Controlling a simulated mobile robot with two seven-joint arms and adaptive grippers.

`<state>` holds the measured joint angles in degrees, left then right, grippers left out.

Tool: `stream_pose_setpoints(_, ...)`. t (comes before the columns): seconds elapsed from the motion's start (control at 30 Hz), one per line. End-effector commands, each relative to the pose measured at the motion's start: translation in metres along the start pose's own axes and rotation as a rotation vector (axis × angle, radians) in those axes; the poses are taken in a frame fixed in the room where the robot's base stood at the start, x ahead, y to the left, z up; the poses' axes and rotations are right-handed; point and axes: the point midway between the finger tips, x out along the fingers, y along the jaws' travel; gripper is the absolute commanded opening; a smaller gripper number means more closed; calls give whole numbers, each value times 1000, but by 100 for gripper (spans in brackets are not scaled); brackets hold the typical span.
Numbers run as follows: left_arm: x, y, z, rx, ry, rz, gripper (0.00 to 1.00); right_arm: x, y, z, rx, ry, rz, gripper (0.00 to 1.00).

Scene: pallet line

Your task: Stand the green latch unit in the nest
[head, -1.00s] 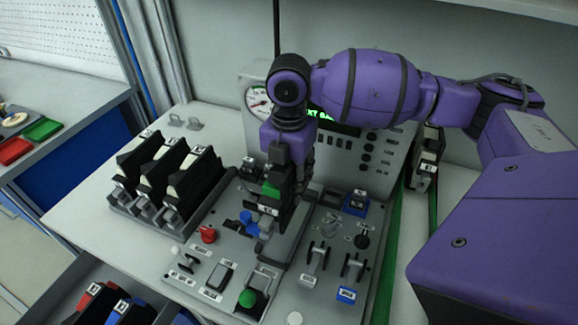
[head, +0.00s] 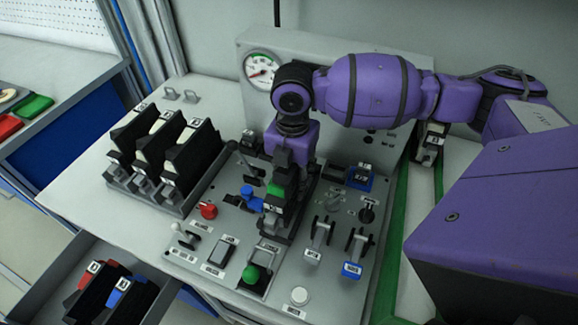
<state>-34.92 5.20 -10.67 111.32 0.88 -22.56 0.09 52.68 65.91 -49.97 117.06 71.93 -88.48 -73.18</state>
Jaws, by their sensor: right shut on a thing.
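My right gripper (head: 284,165) points down over the control panel (head: 235,235) and is shut on the green latch unit (head: 276,191). The unit is a dark, narrow block with a green band and a small pale label. It looks upright, with its lower end at or just above the grey panel, behind the green push button. I cannot tell whether it touches the panel. The nest cannot be made out clearly; the unit and gripper cover that part of the panel. My left gripper is not in view.
A rack (head: 150,195) of several dark units stands left of the panel. A blue lever (head: 250,198), a red knob (head: 208,211) and a green button (head: 250,274) are close by. An open drawer (head: 40,290) holds red and blue units. A gauge (head: 260,68) stands behind.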

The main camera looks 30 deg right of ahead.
Motion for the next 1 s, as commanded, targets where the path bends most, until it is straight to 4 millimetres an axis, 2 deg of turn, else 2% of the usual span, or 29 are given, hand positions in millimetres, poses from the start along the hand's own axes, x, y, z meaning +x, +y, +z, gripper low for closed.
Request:
stream_pose_setpoints(0.4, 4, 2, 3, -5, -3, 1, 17, 31, 0, 0, 1, 2, 0, 1)
stream_pose_setpoints(1.0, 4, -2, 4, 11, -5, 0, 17, 36, 1, 0, 0, 1, 2, 1)
